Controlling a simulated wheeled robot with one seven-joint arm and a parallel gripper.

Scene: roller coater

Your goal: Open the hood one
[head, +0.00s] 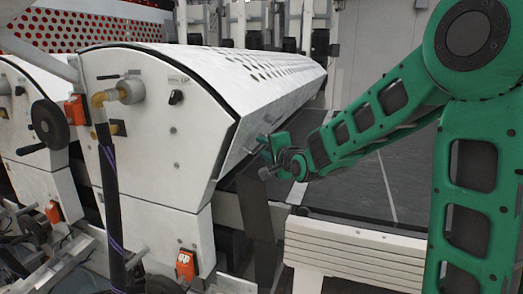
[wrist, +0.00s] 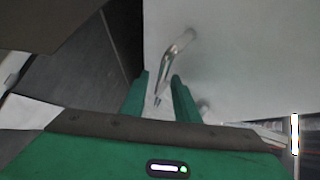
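A white curved hood (head: 225,85) with rows of dark holes on top lies closed over the right-hand machine unit. My gripper (head: 263,150) is at the hood's lower front edge, at its right side. In the wrist view, a bent metal handle (wrist: 176,50) stands out from the white hood face (wrist: 240,60). My green gripper fingers (wrist: 160,100) are apart, with the lower end of the handle showing in the gap between them. Contact between fingers and handle cannot be told. In the head view the handle is mostly hidden by the gripper.
A second white unit (head: 25,130) stands at the left. A black hose (head: 108,185) and a handwheel (head: 50,124) are on the near side. A white slatted panel (head: 355,258) stands low in front of my arm.

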